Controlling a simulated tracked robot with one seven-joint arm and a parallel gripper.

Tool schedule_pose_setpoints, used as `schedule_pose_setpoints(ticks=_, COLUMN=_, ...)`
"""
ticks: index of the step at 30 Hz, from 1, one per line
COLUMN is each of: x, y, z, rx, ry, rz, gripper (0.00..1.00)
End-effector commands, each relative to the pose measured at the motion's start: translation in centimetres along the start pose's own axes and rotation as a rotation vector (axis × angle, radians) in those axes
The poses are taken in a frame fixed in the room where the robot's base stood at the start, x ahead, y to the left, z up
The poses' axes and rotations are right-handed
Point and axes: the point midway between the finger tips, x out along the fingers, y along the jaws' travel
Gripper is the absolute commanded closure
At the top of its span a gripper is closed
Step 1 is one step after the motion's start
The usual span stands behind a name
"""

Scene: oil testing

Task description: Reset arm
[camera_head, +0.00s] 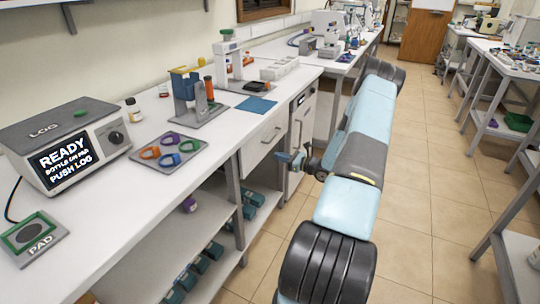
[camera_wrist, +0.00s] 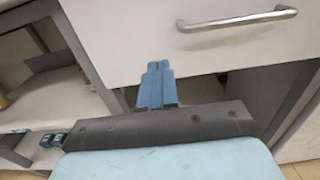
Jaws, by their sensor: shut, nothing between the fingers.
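My gripper (camera_wrist: 157,84) is shut and empty in the wrist view, its two blue fingers together in front of a white drawer front. In the head view my gripper (camera_head: 287,157) is small, beside the bench's front edge and below the worktop. My light blue arm stretches from the bottom middle to the upper middle of the head view, over the aisle floor. No object is in the fingers.
The white bench (camera_head: 130,192) carries a grey LOG device (camera_head: 65,142) with a lit screen, a PAD plate (camera_head: 35,240), a tray of coloured rings (camera_head: 168,153) and a blue-topped stand (camera_head: 193,95). A drawer (camera_head: 264,141) is close to my gripper. The tiled aisle floor (camera_head: 415,150) on the right is clear.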

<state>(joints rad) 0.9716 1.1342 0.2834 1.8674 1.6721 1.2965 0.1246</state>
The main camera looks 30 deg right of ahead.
Motion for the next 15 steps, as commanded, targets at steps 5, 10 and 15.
schedule_pose_setpoints(ticks=5, x=-3.4, y=-0.1, z=0.0, rx=0.0, ry=0.002, rz=-0.004, gripper=1.0)
schedule_pose_setpoints(ticks=10, x=-5.2, y=-0.2, z=0.0, rx=0.0, ry=0.001, rz=-0.003, gripper=1.0)
schedule_pose_setpoints(ticks=15, x=-5.9, y=-0.1, z=0.0, rx=0.0, ry=0.001, rz=-0.003, gripper=1.0)
